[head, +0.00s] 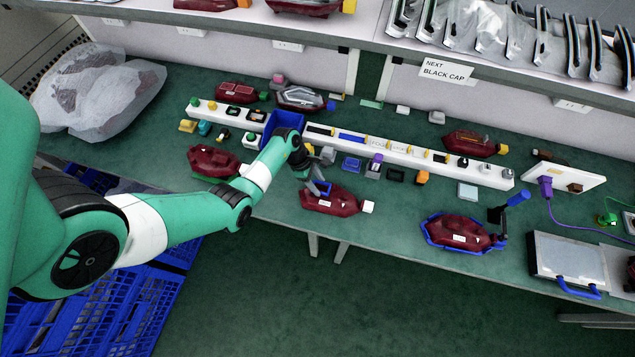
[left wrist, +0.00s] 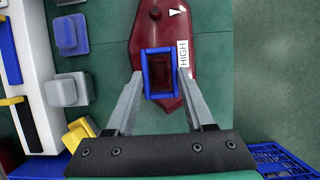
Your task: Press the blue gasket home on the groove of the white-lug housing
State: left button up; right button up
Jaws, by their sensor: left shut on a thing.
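The white-lug housing, a dark red lamp body (head: 338,204), lies on the green bench with its white lug (head: 368,206) pointing right. It fills the upper middle of the left wrist view (left wrist: 180,105) and bears a "HIGH" label. The blue gasket (left wrist: 160,96) is a rectangular frame between the fingertips of my left gripper (left wrist: 160,73), which is shut on its two long sides. The gasket (head: 323,187) appears over the housing's upper left part. Red surface shows through its opening. I cannot tell whether it touches the groove, which is hidden. My right gripper is not in view.
A white rail (head: 400,152) with small coloured parts runs behind the housing. A blue bin (head: 285,122) stands near my left forearm. Other red housings lie left (head: 213,160) and right, one in a blue fixture (head: 428,236). The bench right of the white lug is clear.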

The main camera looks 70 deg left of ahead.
pick_arm(q)
jog(key=shift+f+b, duration=0.95)
jog(key=shift+f, duration=0.25)
dwell(0.3)
jog(key=o, duration=1.3)
jog(key=shift+o, duration=0.2)
jog(key=p+v, duration=0.5)
jog(key=v, duration=0.6)
jog(key=shift+r, duration=0.3)
jog(key=shift+s+a, duration=0.1)
